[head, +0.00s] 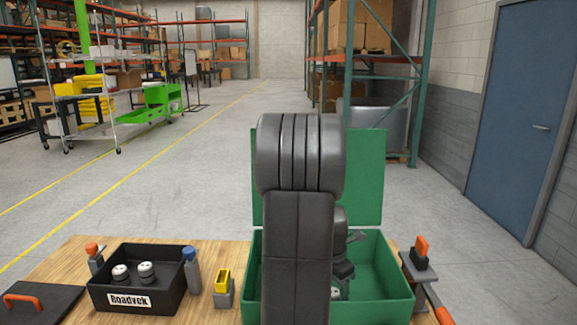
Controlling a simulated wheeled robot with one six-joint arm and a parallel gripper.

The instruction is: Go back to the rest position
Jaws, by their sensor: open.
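My arm stands upright in the middle of the head view and hides much of what is behind it. My gripper (345,272) shows only partly, just right of the arm, over the green box (385,290). Its jaws are open, and I see nothing held between them. The green box stands on the wooden table (215,250) with its lid raised at the back.
Left of the box are a yellow-and-grey block (223,287), a blue-topped bottle (191,270), a black bin (165,292) holding two round white-topped parts, an orange-topped item (95,258) and a black lid (38,303). An orange-and-black fixture (420,258) stands at the right.

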